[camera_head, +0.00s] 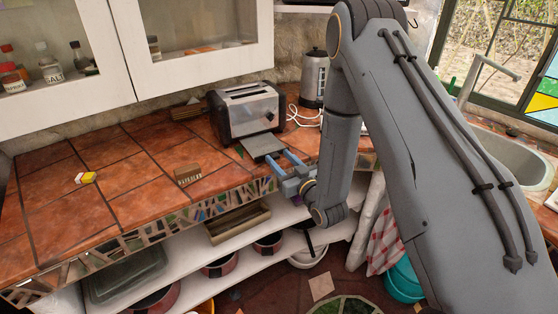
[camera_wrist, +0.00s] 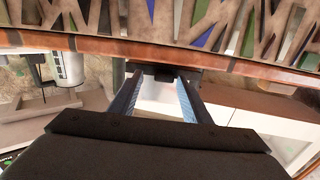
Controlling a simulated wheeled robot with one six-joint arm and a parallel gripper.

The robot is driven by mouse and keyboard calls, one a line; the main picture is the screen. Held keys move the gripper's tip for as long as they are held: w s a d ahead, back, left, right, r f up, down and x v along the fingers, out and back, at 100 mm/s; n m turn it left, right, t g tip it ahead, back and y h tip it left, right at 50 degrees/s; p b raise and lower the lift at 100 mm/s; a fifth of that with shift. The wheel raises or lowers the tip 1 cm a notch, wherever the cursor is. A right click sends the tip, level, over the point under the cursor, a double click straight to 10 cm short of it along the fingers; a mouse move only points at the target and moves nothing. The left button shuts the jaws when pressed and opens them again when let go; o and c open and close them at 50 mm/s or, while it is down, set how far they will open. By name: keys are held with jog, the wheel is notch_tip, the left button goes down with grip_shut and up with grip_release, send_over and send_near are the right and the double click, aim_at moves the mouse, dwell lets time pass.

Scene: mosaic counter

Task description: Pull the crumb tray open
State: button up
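The black and silver toaster (camera_head: 245,110) stands upright on the tiled counter in the head view. Its flat grey crumb tray (camera_head: 262,146) sticks out from the low front side toward the counter edge. My gripper (camera_head: 279,157) is at the tray's outer end, with its two blue-grey fingers apart. In the wrist view the fingers of my gripper (camera_wrist: 160,74) are also spread, with a dark piece between or just beyond the tips. I cannot tell whether they touch it.
A kettle (camera_head: 314,80) with a white cord stands behind right. Below the mosaic edge, a shelf holds a wooden tray (camera_head: 238,224) and pots. A sink (camera_head: 505,155) is at right.

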jog(key=b+v, duration=0.2)
jog(key=v, duration=0.5)
jog(key=shift+s+d, duration=0.2)
jog(key=shift+s, duration=0.15)
jog(key=s+d+m+g+h, duration=0.2)
jog(key=s+d+g+h, duration=0.2)
jog(key=d+g+h, duration=0.35)
jog(key=s+d+r+m+g, duration=0.1)
jog(key=s+r+g, duration=0.2)
jog(key=s, duration=0.6)
jog(key=s+d+r+m+g, duration=0.2)
jog(key=s+r+g, duration=0.1)
jog(key=s, duration=0.6)
jog(key=shift+g, duration=0.65)
